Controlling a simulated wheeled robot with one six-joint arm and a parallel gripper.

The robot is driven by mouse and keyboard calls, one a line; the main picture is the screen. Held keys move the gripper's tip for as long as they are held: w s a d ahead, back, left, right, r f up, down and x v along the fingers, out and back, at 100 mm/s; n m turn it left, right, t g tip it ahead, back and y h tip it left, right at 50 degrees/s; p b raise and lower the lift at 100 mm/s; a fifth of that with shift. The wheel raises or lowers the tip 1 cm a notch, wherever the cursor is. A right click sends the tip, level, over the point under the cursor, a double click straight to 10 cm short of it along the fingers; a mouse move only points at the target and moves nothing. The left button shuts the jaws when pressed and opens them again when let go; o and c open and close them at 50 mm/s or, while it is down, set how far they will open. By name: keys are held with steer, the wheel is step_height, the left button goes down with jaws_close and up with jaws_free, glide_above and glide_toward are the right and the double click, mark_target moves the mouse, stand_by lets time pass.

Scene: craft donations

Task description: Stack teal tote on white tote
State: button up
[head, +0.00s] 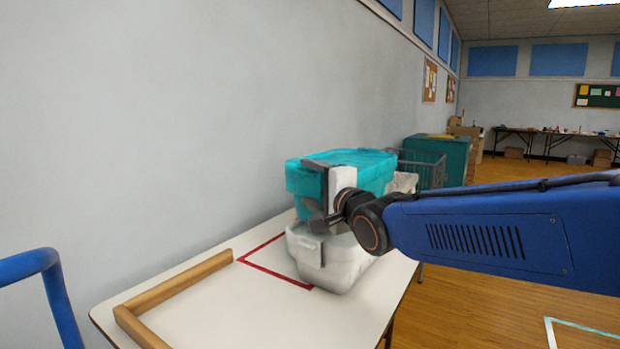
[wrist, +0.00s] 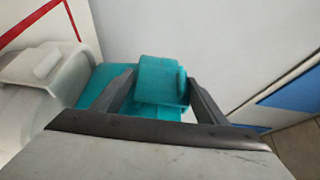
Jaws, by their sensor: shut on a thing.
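The teal tote (head: 375,166) is in the head view, directly above the white tote (head: 340,262) on the table. My gripper (head: 325,190) is at its near side, shut on a teal part of it. In the wrist view, the two fingers (wrist: 160,95) are on either side of a teal block (wrist: 158,80) of the tote. The white tote also shows at the left of the wrist view (wrist: 45,62). The teal tote looks roughly level. My gripper and arm hide part of both totes, so I cannot tell whether they touch all round.
The white table (head: 240,310) has a red taped outline (head: 270,275) around the totes' spot and a wooden rail (head: 175,285) at front left. A grey wall stands behind. A teal cabinet (head: 450,155) and a wire cart (head: 428,168) are beyond the table. Floor is open at right.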

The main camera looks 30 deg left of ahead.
mark_target(311, 197)
steer(key=shift+f, duration=1.45)
steer(key=shift+d, duration=0.2)
steer(key=shift+f, duration=0.25)
stand_by(0.4)
steer(key=o, duration=2.1)
steer(key=shift+f, duration=0.1)
